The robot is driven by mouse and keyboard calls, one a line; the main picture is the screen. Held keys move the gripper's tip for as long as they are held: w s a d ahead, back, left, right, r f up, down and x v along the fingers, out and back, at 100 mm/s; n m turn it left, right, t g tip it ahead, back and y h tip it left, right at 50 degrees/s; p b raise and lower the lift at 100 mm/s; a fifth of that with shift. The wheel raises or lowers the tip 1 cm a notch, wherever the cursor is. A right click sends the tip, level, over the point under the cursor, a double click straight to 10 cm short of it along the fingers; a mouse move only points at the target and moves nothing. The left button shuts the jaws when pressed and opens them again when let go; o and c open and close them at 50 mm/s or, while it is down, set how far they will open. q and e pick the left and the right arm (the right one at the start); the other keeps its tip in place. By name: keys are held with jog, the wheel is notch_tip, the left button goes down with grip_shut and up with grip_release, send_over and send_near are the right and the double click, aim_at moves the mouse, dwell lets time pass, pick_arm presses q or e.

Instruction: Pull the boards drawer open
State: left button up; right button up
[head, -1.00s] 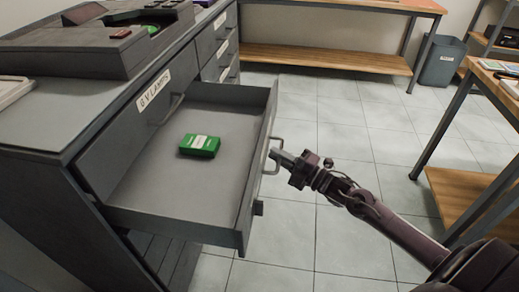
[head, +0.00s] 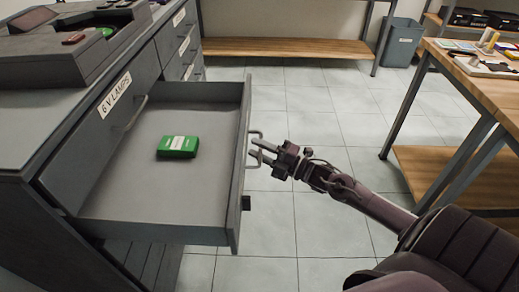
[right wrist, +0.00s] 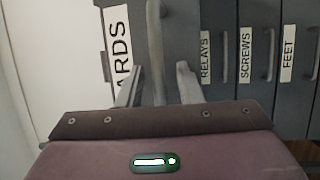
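The boards drawer (head: 165,215) stands pulled out from the cabinet, below the closed 6 V LAMPS drawer (head: 85,135). Its front faces away in the head view, and a green box (head: 177,147) lies inside it. In the right wrist view its label (right wrist: 119,55) shows only the letters "ARDS". My right gripper (head: 256,151) is at the drawer's bar handle (head: 251,135). In the right wrist view my right gripper (right wrist: 160,68) has its fingers apart, with the handle (right wrist: 154,40) showing between them and a gap on each side. My left gripper is out of view.
Closed drawers marked RELAYS (right wrist: 205,55), SCREWS (right wrist: 245,55) and FEET (right wrist: 287,50) are alongside. A wooden-topped bench (head: 480,75) stands at the right, and a grey bin (head: 398,42) at the back. The tiled floor (head: 300,220) between is clear.

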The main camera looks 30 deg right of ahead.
jog(key=v, duration=0.7)
jog(key=shift+s+d, duration=0.2)
jog(key=shift+s, duration=0.15)
